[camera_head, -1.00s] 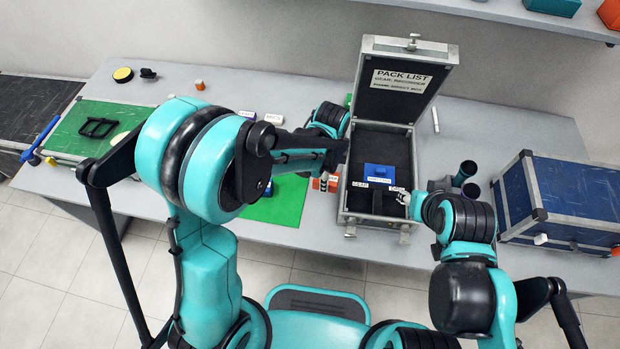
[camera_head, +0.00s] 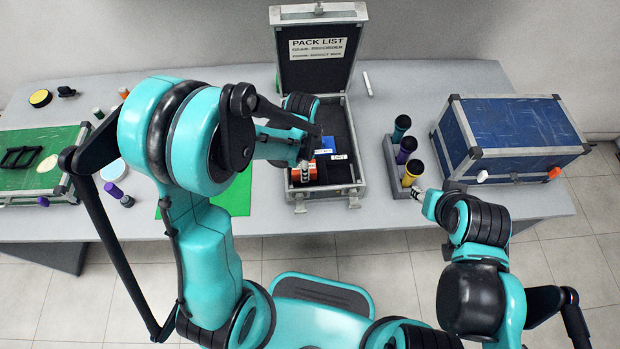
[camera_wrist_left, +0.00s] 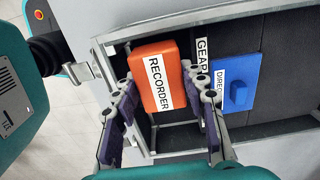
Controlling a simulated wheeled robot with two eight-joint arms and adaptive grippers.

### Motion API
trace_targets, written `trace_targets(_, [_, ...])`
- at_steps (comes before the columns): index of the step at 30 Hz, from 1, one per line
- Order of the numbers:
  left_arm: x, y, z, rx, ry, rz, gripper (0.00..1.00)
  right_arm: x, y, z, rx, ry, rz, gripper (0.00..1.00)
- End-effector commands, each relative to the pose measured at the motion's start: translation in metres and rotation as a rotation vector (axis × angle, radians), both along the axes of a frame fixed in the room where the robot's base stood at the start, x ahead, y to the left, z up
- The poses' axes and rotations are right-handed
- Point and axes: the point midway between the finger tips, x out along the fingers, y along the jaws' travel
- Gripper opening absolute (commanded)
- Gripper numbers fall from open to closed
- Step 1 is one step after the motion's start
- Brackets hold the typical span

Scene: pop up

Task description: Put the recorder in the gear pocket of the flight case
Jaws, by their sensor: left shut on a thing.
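The open flight case (camera_head: 355,187) stands at the table's middle, lid up with a "PACK LIST" sheet. My left gripper (camera_head: 303,170) is shut on the orange recorder (camera_head: 311,178), over the front left part of the case. In the left wrist view the recorder (camera_wrist_left: 165,60) sits between both fingers (camera_wrist_left: 166,95), its "RECORDER" label facing the camera. A dark pocket shows beneath it, and the "GEAR" label (camera_wrist_left: 202,65) lies just right of it. Whether it touches the pocket floor I cannot tell. My right gripper (camera_head: 428,195) is near the yellow cylinder; its jaw state is unclear.
A blue box (camera_head: 327,143) marked "DIRECT" lies in the case, right of the gear label in the wrist view (camera_wrist_left: 232,85). A rack (camera_head: 390,165) with dark, purple and yellow cylinders stands right of the case. A large blue case (camera_head: 520,130) is farther right. A green mat (camera_head: 235,200) lies left.

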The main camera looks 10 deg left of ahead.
Motion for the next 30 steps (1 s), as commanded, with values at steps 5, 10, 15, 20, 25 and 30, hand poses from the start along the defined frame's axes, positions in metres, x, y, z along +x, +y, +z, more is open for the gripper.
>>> trace_targets(5, [0.000,0.000,-0.016,0.000,0.000,-0.001,0.05,0.000,0.000,-0.007,0.000,0.000,0.000,0.40])
trace_targets(10, [0.000,0.000,-0.042,0.000,0.000,-0.002,0.05,0.000,0.000,-0.019,0.000,0.000,0.000,0.40])
trace_targets(15, [0.000,0.000,-0.048,0.000,0.000,-0.002,0.05,0.000,0.000,-0.020,0.000,0.000,0.000,0.40])
trace_targets(20, [0.000,-0.001,-0.048,0.000,0.000,-0.002,0.05,0.000,0.000,-0.020,0.000,0.000,0.000,0.40])
trace_targets(25, [0.000,0.000,-0.051,0.000,0.000,-0.002,0.51,0.000,0.000,-0.023,0.000,0.000,0.000,0.40])
trace_targets(30, [0.000,0.000,-0.050,0.000,0.000,-0.002,0.51,0.000,0.000,-0.023,0.000,0.000,0.000,0.40])
